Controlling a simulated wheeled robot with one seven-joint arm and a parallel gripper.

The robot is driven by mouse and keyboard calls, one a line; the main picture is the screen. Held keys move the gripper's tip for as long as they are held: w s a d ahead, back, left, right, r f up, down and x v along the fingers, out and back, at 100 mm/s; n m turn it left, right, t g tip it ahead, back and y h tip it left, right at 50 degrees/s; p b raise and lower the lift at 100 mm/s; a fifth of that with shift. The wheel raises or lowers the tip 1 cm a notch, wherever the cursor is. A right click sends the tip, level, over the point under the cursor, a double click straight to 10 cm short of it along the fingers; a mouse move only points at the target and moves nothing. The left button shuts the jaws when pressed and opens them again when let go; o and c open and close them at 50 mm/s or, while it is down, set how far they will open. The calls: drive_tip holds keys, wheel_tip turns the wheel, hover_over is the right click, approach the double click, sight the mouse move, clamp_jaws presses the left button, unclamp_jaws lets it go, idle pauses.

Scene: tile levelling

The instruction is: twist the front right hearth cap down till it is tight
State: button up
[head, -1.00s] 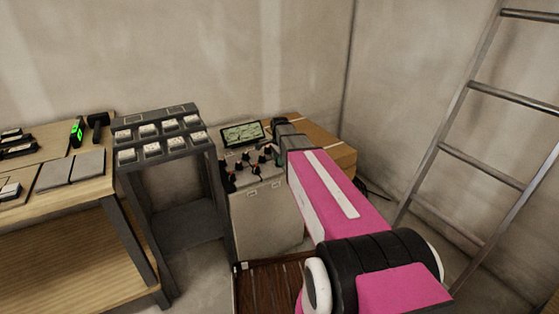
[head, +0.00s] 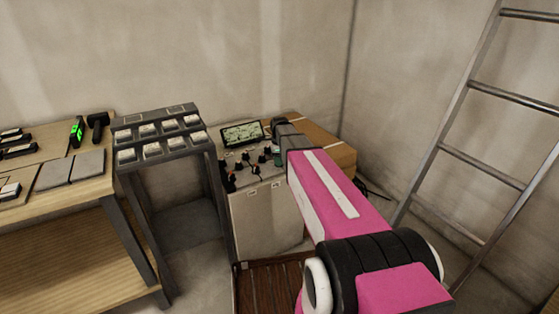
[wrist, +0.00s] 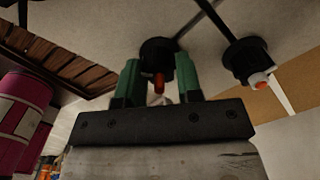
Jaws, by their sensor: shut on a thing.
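The hearth caps are black, round knobs with orange-red stems, several of them on top of the pale cabinet (head: 268,218). In the wrist view my gripper (wrist: 157,64) has its two green fingers on either side of one cap (wrist: 158,46), shut on it, with the red stem between them. A second cap (wrist: 248,58) stands apart to the right in that view. In the head view a green fingertip shows at the right edge of the cabinet top, below my wrist; the held cap is mostly hidden there. I cannot tell how tight it sits.
A dark screen (head: 242,134) stands at the back of the cabinet. A grey rack of white blocks (head: 160,140) and a wooden workbench (head: 70,222) are to the left. A cardboard box (head: 315,142) lies behind my arm. A metal ladder (head: 480,155) leans at right.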

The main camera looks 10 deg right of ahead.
idle(0.4)
drive_tip(key=o, duration=0.9)
drive_tip(key=shift+o, duration=0.2)
drive_tip(key=shift+r, duration=0.15)
wheel_tip(320, 180, up, 11)
drive_tip(key=shift+f, duration=0.2)
drive_tip(key=s+f+n, duration=0.7)
drive_tip(key=s+n, duration=0.4)
drive_tip(key=s, duration=0.1)
drive_tip(key=s+f+n, duration=0.7)
drive_tip(key=s+n, duration=0.4)
drive_tip(key=s, duration=0.2)
drive_tip(key=shift+a+f, duration=0.25)
drive_tip(key=shift+s, duration=0.1)
